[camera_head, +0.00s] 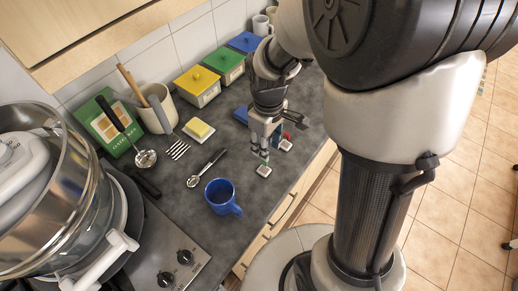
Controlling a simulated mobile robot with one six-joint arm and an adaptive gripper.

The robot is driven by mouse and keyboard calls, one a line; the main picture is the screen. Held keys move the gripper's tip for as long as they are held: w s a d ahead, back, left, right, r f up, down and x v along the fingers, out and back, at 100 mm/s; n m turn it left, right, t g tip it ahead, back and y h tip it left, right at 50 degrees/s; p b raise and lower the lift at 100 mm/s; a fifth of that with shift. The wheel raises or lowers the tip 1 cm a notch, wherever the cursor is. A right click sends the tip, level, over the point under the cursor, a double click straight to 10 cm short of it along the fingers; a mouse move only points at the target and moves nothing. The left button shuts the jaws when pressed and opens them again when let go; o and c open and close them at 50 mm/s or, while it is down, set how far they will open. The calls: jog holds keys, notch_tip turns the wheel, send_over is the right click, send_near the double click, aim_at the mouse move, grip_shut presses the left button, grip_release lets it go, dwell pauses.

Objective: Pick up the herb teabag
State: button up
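My gripper (266,149) points down over the right part of the dark counter, near its front edge. A small pale square tag (264,171) lies just below the fingertips, with a bit of green beside it. A second pale square (286,145) lies to the right, with a bit of red above it. These look like teabags or their tags, but they are too small to read, so I cannot tell for sure which is herb. The fingers partly hide this spot. I cannot tell whether they are open or touching anything.
A blue mug (221,196) and a spoon (206,168) are left of the gripper. Yellow (197,84), green (223,64) and blue (245,42) lidded boxes line the wall. A butter dish (198,130), utensil pot (156,110) and hob (165,262) are further left.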

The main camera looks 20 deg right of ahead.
aim_at(264, 164)
notch_tip(264, 164, down, 5)
jog(key=shift+f+b, duration=0.1)
jog(key=shift+b, duration=0.55)
jog(key=f+b, duration=0.1)
jog(key=f, duration=0.1)
jog(key=f+b, duration=0.1)
jog(key=f, duration=0.2)
jog(key=shift+w+a, duration=0.1)
jog(key=shift+a, duration=0.1)
jog(key=shift+c, duration=0.2)
grip_shut()
